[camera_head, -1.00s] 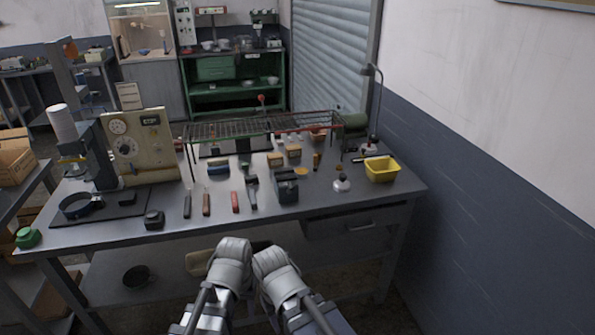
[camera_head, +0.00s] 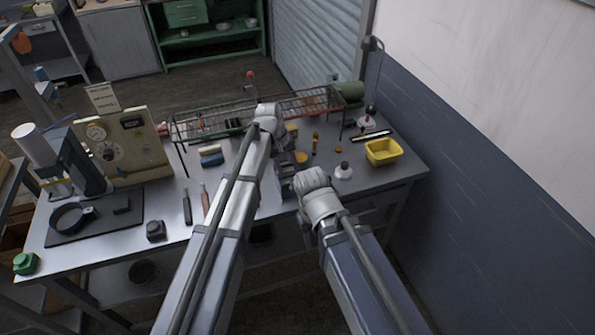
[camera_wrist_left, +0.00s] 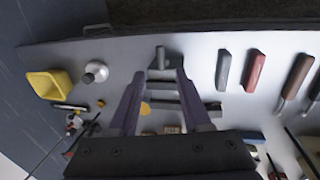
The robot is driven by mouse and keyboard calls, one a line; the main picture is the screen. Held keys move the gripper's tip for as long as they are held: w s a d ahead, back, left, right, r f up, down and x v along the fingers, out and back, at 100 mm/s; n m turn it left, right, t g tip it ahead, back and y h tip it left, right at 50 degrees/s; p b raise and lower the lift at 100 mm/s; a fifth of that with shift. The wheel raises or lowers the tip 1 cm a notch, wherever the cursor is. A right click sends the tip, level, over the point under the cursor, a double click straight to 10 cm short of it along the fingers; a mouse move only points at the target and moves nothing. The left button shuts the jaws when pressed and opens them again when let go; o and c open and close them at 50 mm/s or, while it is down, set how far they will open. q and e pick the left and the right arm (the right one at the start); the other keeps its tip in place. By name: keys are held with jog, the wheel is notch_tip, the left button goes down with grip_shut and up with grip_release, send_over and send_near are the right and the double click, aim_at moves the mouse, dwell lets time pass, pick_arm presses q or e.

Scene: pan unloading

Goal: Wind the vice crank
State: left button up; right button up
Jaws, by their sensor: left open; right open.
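The dark grey vice (camera_head: 284,170) stands on the workbench, mostly hidden behind my arms in the head view. In the left wrist view the vice (camera_wrist_left: 175,98) lies between my left fingers, with a small crank-like bar (camera_wrist_left: 161,58) toward the bench's front edge. My left gripper (camera_head: 268,112) reaches over the bench; its two fingers (camera_wrist_left: 160,80) are apart and appear above the vice, with nothing held. Contact cannot be told. My right gripper (camera_head: 312,185) is open, above the front part of the bench, right of the vice; its fingertips are hard to make out.
A wire rack (camera_head: 190,127) spans the back. A gauge panel (camera_head: 120,150) and small black block (camera_head: 155,230) stand left.

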aim_at(294, 185)
pick_arm(q)
jog(key=shift+s+f, duration=0.1)
jog(key=shift+s, duration=0.05)
jog(key=b+x, duration=0.7)
jog(key=shift+d+f+b, duration=0.1)
jog(key=shift+f+b, duration=0.2)
jog(key=shift+b, duration=0.1)
jog(key=shift+r, duration=0.1)
grip_shut()
dwell(0.3)
